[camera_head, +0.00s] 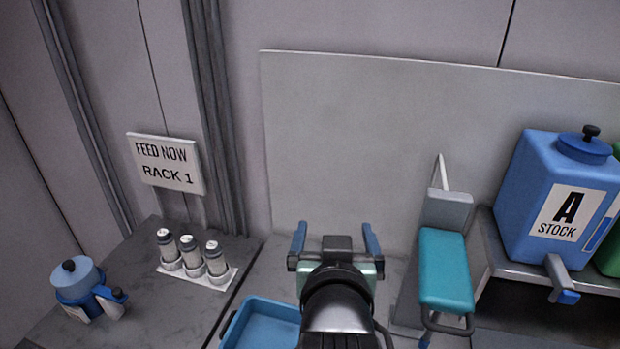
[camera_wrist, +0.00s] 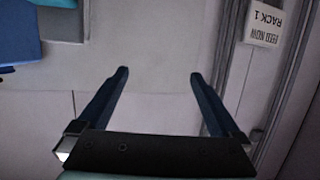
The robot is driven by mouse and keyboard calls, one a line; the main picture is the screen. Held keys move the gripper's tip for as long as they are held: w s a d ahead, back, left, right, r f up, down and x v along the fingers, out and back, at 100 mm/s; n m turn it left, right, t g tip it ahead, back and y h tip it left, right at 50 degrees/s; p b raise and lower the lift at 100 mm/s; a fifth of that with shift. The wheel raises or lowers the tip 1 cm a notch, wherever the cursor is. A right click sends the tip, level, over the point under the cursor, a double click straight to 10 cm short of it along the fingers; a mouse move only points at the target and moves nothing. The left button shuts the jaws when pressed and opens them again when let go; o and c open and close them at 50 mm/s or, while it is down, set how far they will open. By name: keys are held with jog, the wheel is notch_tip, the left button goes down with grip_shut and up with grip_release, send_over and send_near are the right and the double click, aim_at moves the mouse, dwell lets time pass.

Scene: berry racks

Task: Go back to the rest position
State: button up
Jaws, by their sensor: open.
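My gripper (camera_head: 335,238) is at the lower middle of the head view, with its two blue fingers spread apart. In the wrist view my gripper (camera_wrist: 157,85) is open, with nothing between the fingers and only the pale wall panel behind them. It touches nothing that I can see. My arm runs down to the bottom edge of the head view and hides part of the counter behind it.
Left are a small blue pot (camera_head: 80,284), three white-and-grey bottles (camera_head: 191,256) and the sign "FEED NOW RACK 1" (camera_head: 167,163). A blue tray (camera_head: 262,325) lies left of my arm. Right are a teal-padded stand (camera_head: 445,270) and a blue "A STOCK" tank (camera_head: 530,165) on a shelf.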

jog(key=s+a+r+t+y+b, duration=0.15)
jog(key=r+t, duration=0.25)
jog(key=r, duration=0.5)
jog(key=s+a+r+t+h+b, duration=0.1)
jog(key=s+a+r+t, duration=0.15)
jog(key=r, duration=0.75)
jog(key=s+r+t+b, duration=0.2)
jog(key=s+r+t, duration=0.4)
jog(key=s+r, duration=0.3)
notch_tip(320, 180, up, 2)
jog(key=shift+d+r+n, duration=0.1)
jog(key=shift+d+n, duration=0.2)
jog(key=shift+d, duration=0.1)
jog(key=shift+w+y, duration=0.1)
jog(key=shift+y, duration=0.15)
jog(key=shift+c, duration=0.3)
